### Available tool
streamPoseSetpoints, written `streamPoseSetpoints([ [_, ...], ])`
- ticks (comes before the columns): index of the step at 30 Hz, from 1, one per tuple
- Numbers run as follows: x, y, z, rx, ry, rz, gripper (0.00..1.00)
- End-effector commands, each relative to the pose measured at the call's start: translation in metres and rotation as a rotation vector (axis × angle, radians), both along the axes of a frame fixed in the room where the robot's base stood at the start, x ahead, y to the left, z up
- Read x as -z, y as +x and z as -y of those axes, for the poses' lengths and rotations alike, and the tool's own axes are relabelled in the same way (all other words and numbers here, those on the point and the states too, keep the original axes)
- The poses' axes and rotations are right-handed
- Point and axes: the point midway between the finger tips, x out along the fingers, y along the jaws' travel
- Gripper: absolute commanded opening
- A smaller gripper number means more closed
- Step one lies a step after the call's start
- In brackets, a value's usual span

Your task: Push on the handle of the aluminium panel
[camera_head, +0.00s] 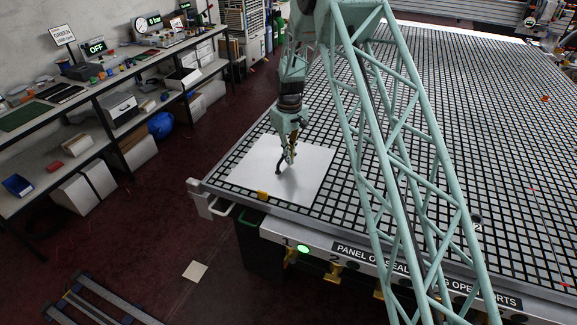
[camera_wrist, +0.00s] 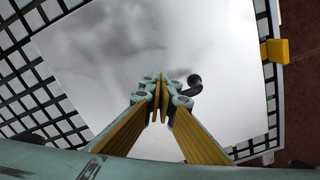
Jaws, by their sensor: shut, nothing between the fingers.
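The aluminium panel (camera_head: 255,165) is a pale flat sheet lying on the near left corner of the grid table. In the wrist view the panel (camera_wrist: 100,60) fills most of the picture and reflects blurred shapes. Its handle (camera_head: 280,167) is small and dark and stands up from the sheet. In the wrist view the handle (camera_wrist: 193,83) shows a round black knob just right of the fingertips. My gripper (camera_head: 290,158) points down over the panel beside the handle. In the wrist view my gripper (camera_wrist: 158,84) has its fingers together and empty. I cannot tell whether it touches the handle.
The black-and-silver grid table (camera_head: 470,120) stretches away to the right. A yellow block (camera_head: 262,195) sits at its near edge by the panel, also visible in the wrist view (camera_wrist: 275,51). A shelf bench (camera_head: 60,130) with instruments stands left, across open floor.

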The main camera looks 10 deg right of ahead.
Motion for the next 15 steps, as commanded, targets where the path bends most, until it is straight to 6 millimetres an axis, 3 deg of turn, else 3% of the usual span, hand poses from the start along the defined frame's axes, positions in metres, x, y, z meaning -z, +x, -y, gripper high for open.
streamPoseSetpoints([
  [15, 0.000, -0.011, 0.016, 0.000, 0.000, -0.001, 0.00],
])
